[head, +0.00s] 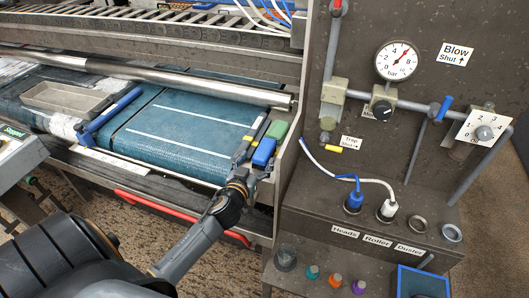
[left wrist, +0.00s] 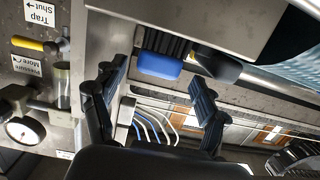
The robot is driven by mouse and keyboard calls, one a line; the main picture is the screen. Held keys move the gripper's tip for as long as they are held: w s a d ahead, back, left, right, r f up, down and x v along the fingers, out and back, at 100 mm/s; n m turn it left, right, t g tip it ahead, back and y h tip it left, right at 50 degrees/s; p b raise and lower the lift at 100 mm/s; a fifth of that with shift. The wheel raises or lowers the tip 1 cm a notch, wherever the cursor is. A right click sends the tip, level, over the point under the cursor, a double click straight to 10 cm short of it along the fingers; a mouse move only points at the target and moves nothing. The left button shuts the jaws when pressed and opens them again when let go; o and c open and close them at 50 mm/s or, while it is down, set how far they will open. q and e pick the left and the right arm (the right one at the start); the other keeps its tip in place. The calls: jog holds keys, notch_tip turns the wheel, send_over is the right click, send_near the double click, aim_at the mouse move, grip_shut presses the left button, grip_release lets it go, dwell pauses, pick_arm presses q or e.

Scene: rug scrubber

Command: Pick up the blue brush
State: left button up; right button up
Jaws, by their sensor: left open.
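The blue brush (head: 264,152) lies at the right end of the teal belt, beside a green block (head: 277,130). In the left wrist view the blue brush (left wrist: 158,66) shows its blue face and dark bristles, between and beyond the finger ends. My left gripper (head: 252,156) is open and close to the brush. Its two fingers stand apart in the left wrist view (left wrist: 157,88), with clear space between them and no visible hold on the brush. Part of the brush is hidden by the gripper in the head view. My right gripper is in neither view.
A steel roller (head: 200,81) spans above the teal belt (head: 180,125). A long blue-handled tool (head: 108,113) and a grey tray (head: 65,98) lie at left. A red bar (head: 170,214) runs along the front. A panel with gauge (head: 396,61) and valves stands right of the gripper.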

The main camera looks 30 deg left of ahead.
aim_at(263, 151)
pick_arm(q)
jog(key=x, duration=0.5)
jog(key=shift+d+f+p, duration=0.15)
jog(key=shift+f+p, duration=0.05)
jog(key=shift+p, duration=0.15)
jog(key=c, duration=1.3)
